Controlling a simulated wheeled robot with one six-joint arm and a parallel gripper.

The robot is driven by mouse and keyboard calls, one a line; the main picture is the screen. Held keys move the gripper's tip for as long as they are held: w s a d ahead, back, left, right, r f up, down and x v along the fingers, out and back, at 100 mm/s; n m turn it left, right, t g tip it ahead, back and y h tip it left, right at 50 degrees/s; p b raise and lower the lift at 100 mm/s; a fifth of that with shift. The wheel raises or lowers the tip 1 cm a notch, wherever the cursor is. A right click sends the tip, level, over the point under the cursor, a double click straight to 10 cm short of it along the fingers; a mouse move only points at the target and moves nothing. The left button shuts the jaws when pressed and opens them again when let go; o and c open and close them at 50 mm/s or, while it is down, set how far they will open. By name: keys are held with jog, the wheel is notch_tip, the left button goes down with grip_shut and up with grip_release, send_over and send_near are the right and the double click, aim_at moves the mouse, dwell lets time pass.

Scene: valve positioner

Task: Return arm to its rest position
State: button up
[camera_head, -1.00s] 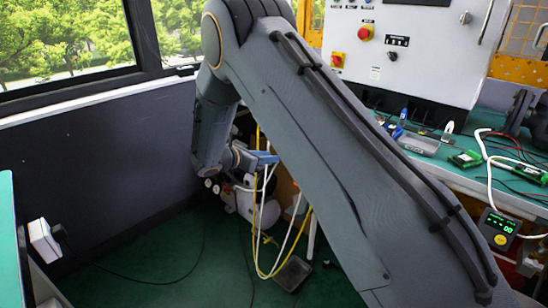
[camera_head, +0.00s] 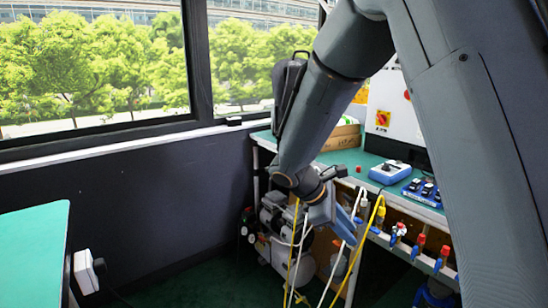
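My arm (camera_head: 330,100) comes down from the upper right and bends to the wrist near the middle of the view. My gripper (camera_head: 328,212) hangs at its end, pointing down and to the right, in front of the workbench's left end. Its fingers are too small and partly hidden, so I cannot tell whether they are open or shut. Yellow and white hoses (camera_head: 297,250) hang right by it; I cannot tell whether they touch it.
The green workbench (camera_head: 350,160) carries a blue-white device (camera_head: 390,172) and a white control panel (camera_head: 385,110). Red and blue valves (camera_head: 420,245) line its front. A compressor-like machine (camera_head: 275,225) stands below. A green table (camera_head: 35,240) is at left; the floor between is clear.

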jog(key=s+a+r+m+g+y, duration=0.15)
jog(key=s+m+y, duration=0.25)
jog(key=s+m, duration=0.55)
jog(key=s+a+r+m+y, duration=0.3)
jog(key=s+m+y, duration=0.1)
jog(key=s, duration=1)
jog(key=d+r+m+p, duration=0.1)
jog(key=d+r+p, duration=0.3)
jog(key=p, duration=0.8)
notch_tip(320, 180, up, 2)
jog(key=shift+s+d, duration=0.15)
jog(key=shift+s, duration=0.3)
jog(key=shift+m, duration=0.25)
